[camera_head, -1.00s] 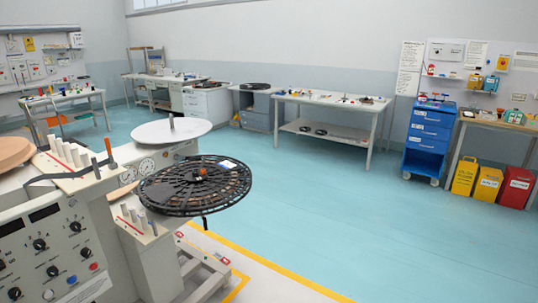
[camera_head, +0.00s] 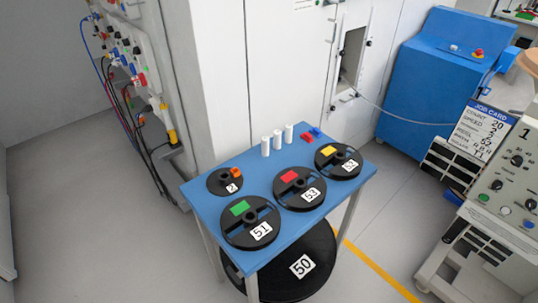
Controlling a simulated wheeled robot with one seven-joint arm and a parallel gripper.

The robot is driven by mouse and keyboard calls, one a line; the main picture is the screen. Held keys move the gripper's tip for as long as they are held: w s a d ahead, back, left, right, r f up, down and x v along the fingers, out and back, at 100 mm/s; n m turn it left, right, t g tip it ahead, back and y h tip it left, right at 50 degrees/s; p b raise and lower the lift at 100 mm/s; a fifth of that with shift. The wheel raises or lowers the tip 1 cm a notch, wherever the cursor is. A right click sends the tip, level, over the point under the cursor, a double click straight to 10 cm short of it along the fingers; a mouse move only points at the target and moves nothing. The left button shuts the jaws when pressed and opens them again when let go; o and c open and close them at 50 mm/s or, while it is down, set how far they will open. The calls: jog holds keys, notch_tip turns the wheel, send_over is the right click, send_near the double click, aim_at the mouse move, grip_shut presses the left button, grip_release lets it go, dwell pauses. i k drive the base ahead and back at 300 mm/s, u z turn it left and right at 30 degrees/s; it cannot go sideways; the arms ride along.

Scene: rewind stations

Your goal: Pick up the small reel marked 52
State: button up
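A small black reel with a yellow tag (camera_head: 338,161) lies flat at the right end of the blue table; its white label appears to read 52. Beside it to the left lies a reel with a red tag marked 53 (camera_head: 299,188). A reel with a green tag marked 51 (camera_head: 250,222) lies at the near left. A smaller black reel with an orange part and a label that seems to read 2 (camera_head: 224,181) lies behind it. My gripper is not in view.
The blue table (camera_head: 215,203) also holds several white cylinders (camera_head: 277,140) and small red and blue pieces at the back. A large reel marked 50 (camera_head: 302,266) sits below. A white cabinet stands behind; a job card (camera_head: 483,130) and control panel (camera_head: 515,180) stand right.

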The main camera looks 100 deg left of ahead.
aim_at(344, 169)
jog(key=u, duration=1.65)
jog(key=i, duration=1.55)
jog(key=u, duration=3)
jog(key=i, duration=0.5)
